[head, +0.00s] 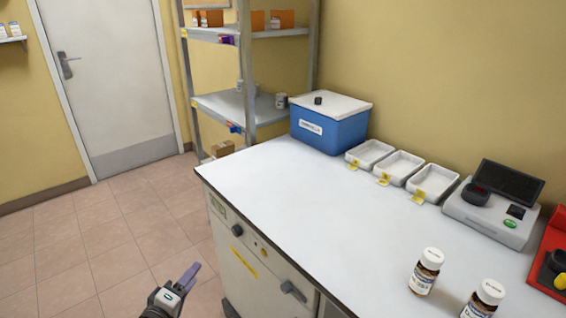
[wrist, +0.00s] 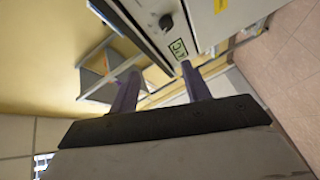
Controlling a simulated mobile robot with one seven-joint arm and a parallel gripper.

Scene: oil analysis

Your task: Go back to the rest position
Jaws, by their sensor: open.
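My gripper (head: 190,275) is low in the head view, in front of the bench cabinet and over the tiled floor. Its purple fingers are apart and nothing is between them. In the wrist view my gripper (wrist: 158,88) shows both fingers spread, with the cabinet front and shelf tilted beyond them. Two brown bottles with white caps stand upright on the bench, one bottle (head: 425,272) left of the other bottle (head: 484,300). The gripper is well to the left of both and apart from them.
The white bench top (head: 300,190) is clear at its left and middle. A blue cooler box (head: 328,128), several white trays (head: 400,167) and a grey analyser (head: 490,220) line the back. A red holder (head: 550,265) is at right. A shelf rack (head: 235,105) and door (head: 110,80) stand behind.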

